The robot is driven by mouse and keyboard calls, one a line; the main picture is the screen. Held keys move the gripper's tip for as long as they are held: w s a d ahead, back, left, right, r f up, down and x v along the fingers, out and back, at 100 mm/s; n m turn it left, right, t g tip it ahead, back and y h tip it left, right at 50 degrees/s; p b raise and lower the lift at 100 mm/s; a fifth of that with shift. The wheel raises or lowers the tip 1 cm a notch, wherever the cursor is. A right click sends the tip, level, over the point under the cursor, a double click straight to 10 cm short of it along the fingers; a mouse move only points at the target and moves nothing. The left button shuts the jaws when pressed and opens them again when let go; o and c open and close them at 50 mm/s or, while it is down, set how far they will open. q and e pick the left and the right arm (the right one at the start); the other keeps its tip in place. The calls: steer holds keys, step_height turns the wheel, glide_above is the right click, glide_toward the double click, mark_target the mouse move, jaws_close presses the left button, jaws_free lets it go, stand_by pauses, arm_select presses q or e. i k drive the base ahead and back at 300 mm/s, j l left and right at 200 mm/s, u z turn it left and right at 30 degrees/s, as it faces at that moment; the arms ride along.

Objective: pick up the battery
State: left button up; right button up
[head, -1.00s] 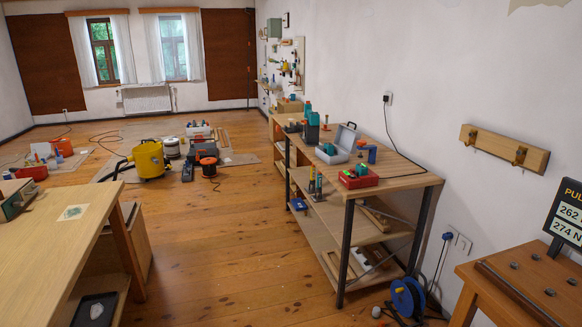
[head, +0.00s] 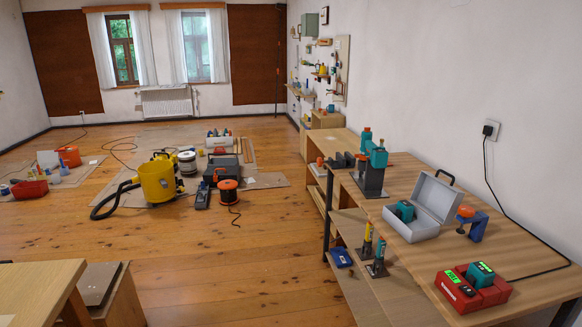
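A teal and dark battery-like block (head: 404,211) lies in the open grey case (head: 428,207) on the workbench at the right. I cannot tell which of these the task's battery is. Neither of my grippers is in view.
The workbench (head: 520,240) stands along the right wall, with a teal press-like tool (head: 372,165) and a blue clamp (head: 474,226) on it. A table corner (head: 40,285) is at the lower left. A yellow vacuum (head: 158,180) stands farther off.

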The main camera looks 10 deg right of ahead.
mark_target(380, 160)
steer(key=i+z, duration=0.1)
steer(key=i, duration=0.65)
steer(key=i+j+z, duration=0.15)
steer(key=i, duration=0.55)
